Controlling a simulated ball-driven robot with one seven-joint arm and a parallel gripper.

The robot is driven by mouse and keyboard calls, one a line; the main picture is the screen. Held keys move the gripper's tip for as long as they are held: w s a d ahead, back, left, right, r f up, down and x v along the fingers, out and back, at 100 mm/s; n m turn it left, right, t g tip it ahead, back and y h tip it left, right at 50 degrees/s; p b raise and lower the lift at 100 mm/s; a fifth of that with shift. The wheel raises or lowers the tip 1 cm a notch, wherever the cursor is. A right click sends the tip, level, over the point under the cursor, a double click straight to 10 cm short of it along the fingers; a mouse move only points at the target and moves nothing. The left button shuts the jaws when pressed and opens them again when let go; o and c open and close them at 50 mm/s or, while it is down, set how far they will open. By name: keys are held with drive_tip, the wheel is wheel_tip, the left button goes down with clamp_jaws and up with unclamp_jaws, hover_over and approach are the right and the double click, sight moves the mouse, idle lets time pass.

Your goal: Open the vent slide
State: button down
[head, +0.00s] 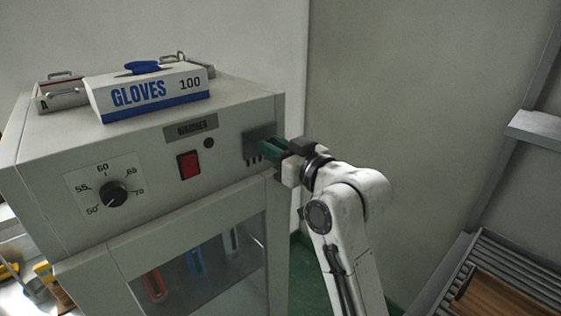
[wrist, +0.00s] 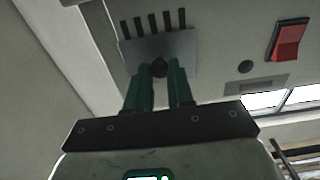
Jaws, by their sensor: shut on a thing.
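The vent slide is a grey plate (head: 259,137) on the right part of the warmer's front panel. Several dark slots show just below it in the head view, and beyond its edge in the wrist view. In the wrist view the plate (wrist: 185,47) carries a small dark knob (wrist: 158,68). My gripper (head: 270,151) reaches the panel from the right. Its two green fingers (wrist: 159,75) are closed around the knob, one on each side. The fingers hide part of the plate in the head view.
The warmer (head: 235,190) has a red switch (head: 189,164) and a temperature dial (head: 114,194) left of the slide. A gloves box (head: 150,92) stands on top. A slatted rack (head: 460,275) stands at lower right. The space between is free.

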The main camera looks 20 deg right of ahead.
wheel_tip(320, 180, up, 2)
drive_tip(key=shift+r+p, duration=0.1)
drive_tip(key=shift+p, duration=0.25)
drive_tip(key=shift+r+p, duration=0.3)
drive_tip(key=shift+r, duration=0.4)
drive_tip(key=c, duration=1)
unclamp_jaws()
drive_tip(key=shift+s, duration=0.1)
drive_tip(key=b+v, duration=0.3)
drive_tip(key=v, duration=0.7)
drive_tip(key=shift+s+d, duration=0.15)
drive_tip(key=shift+s, duration=0.15)
